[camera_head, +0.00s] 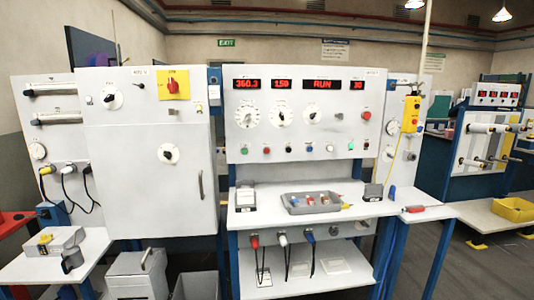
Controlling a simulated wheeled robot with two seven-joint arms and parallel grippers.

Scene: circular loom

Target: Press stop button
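The control panel (300,95) stands at the middle, with red displays along its top; one display (322,84) reads RUN. A row of small buttons runs along the panel's lower part. It includes a red button (266,150), a blue button (309,148), a white button (330,148) and a green button (351,146). Another red button (367,115) sits higher at the panel's right side. Button labels are too small to read, so I cannot tell which one is the stop button. Neither of my grippers is in view.
A grey tray (288,209) with small parts lies on the white shelf below the panel. A yellow pendant box (410,114) hangs at right. A large white cabinet door (130,190) is at left, with a yellow-backed switch (173,84) above. A red-handled tool (414,209) lies at right.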

